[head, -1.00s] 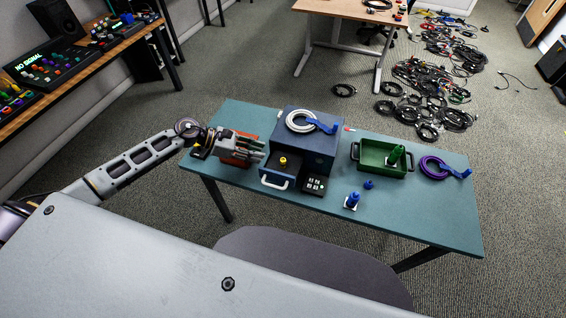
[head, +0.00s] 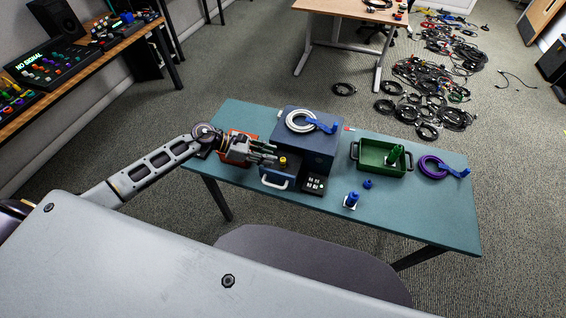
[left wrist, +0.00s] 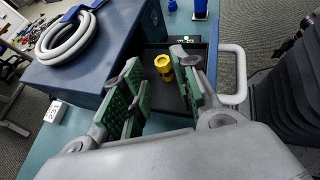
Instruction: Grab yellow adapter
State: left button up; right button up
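The yellow adapter (head: 283,162) stands upright in the open drawer (head: 279,182) of the blue box (head: 318,150). In the left wrist view the yellow adapter (left wrist: 164,67) shows between and beyond the fingertips, against the drawer's dark floor. My left gripper (head: 274,154) is open and reaches in from the left at the drawer, its green-padded fingers (left wrist: 160,85) on either side of the adapter's line. I cannot tell whether a finger touches it. My right gripper is in neither view.
A white coiled cable (head: 300,121) with a blue plug lies on the box. A black keypad (head: 314,184) is beside the drawer. A green bin (head: 381,157), blue adapters (head: 352,199) and a purple cable (head: 431,167) are to the right. A red bin (head: 236,148) lies under my left arm.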

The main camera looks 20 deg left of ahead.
aim_at(282, 160)
pick_arm(q)
jog(key=shift+p+x, duration=0.7)
jog(key=shift+x, duration=1.85)
jog(key=shift+s, duration=0.15)
grip_shut()
